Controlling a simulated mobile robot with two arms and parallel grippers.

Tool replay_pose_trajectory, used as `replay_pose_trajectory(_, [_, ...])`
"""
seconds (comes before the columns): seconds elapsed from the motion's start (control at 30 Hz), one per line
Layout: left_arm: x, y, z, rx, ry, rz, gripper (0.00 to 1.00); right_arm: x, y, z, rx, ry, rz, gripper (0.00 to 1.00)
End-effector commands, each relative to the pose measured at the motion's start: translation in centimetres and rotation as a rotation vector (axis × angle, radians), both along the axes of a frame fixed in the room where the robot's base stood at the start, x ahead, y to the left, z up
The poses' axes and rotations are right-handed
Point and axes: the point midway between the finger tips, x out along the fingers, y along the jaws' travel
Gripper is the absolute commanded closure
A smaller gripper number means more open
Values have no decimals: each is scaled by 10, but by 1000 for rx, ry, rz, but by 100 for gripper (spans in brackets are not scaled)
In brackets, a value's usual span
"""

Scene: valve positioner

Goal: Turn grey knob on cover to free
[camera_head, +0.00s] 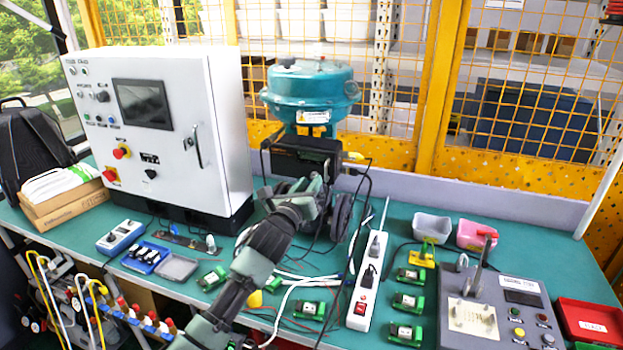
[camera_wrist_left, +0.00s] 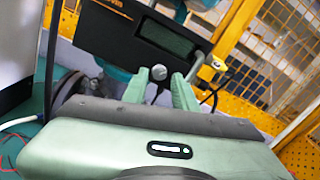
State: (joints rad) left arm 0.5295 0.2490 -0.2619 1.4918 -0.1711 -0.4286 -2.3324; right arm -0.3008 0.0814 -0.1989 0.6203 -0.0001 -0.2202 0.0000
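The valve positioner is a black box with a display window (camera_wrist_left: 168,38) in the left wrist view. In the head view its dark cover (camera_head: 303,154) is below the teal actuator (camera_head: 312,88). The grey knob (camera_wrist_left: 158,72) is small and round, at the cover's lower edge in the wrist view. My left gripper (camera_wrist_left: 160,80) is open, with its two green fingers on either side of the knob and gaps visible beside it. I cannot tell how far the fingertips reach along it. In the head view the left gripper (camera_head: 316,184) is just below the cover, hiding the knob. My right gripper is not in view.
A white control cabinet (camera_head: 222,130) stands left of the actuator. Black cables hang beside the positioner. A power strip (camera_head: 368,280), several green modules and a grey test box (camera_head: 497,312) are on the green table to the right. A yellow mesh fence (camera_head: 545,90) is behind.

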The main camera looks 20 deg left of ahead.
Motion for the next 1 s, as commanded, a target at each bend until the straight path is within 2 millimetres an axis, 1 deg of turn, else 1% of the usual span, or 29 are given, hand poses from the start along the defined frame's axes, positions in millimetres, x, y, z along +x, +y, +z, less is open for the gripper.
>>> replay_pose_trajectory(0.03, [7, 0, 2, -3, 0, 1, 72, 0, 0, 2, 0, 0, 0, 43])
replay_pose_trajectory(0.1, [14, 0, 1, -3, 0, 1, 72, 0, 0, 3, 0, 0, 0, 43])
replay_pose_trajectory(0.2, [20, 0, 1, -2, 0, 1, 72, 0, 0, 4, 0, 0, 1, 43])
replay_pose_trajectory(0.33, [23, -1, 0, -2, 0, 0, 72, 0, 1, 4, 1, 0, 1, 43])
replay_pose_trajectory(0.57, [24, -1, 0, -2, 0, 0, 72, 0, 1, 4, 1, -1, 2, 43])
replay_pose_trajectory(0.6, [24, -1, 0, -2, 0, 0, 83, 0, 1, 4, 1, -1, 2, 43])
replay_pose_trajectory(0.67, [24, -1, 0, -2, 1, 0, 100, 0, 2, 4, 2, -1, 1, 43])
replay_pose_trajectory(1.0, [23, -1, 0, -22, 2, 1, 100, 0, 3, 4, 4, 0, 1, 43])
